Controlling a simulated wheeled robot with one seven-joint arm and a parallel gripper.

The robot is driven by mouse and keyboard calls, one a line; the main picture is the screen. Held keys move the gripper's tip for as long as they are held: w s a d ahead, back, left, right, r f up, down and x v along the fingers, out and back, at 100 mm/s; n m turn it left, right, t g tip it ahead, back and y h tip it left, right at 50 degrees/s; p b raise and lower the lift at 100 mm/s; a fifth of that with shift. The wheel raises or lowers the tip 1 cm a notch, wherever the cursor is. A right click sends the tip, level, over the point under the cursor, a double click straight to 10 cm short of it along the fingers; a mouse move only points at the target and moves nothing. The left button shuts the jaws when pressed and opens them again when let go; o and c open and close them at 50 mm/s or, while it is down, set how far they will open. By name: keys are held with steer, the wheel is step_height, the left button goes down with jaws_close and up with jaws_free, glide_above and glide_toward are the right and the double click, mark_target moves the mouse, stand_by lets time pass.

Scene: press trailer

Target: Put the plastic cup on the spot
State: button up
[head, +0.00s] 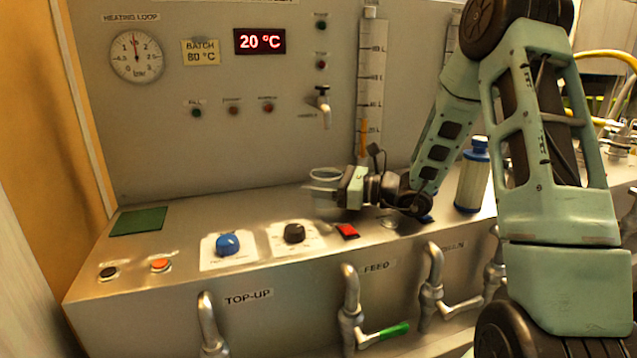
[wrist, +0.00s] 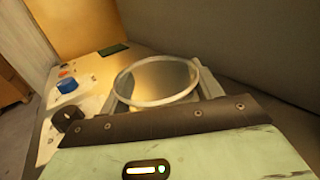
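The clear plastic cup (head: 326,174) stands upright at my gripper (head: 328,190), over the metal console top below the tap. In the wrist view the round rim of the cup (wrist: 158,80) shows between the fingers of my gripper (wrist: 160,88), which appear to close on its sides. The cup's base is hidden, so I cannot tell whether it touches the console. A dark green square spot (head: 138,221) lies flat and empty at the left end of the console top. The green spot also shows in the wrist view (wrist: 113,49), beyond the cup at the upper left.
A blue knob (head: 228,244), a black knob (head: 294,233) and a red switch (head: 347,231) stick up along the console's front. A small tap (head: 322,106) juts from the back panel. A blue-capped bottle (head: 473,175) stands behind my arm.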

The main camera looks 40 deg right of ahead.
steer(key=shift+o, duration=0.9)
steer(key=shift+r, duration=0.1)
steer(key=shift+r, duration=0.1)
steer(key=v, duration=1.2)
steer(key=shift+s, duration=0.1)
steer(key=shift+a, duration=0.15)
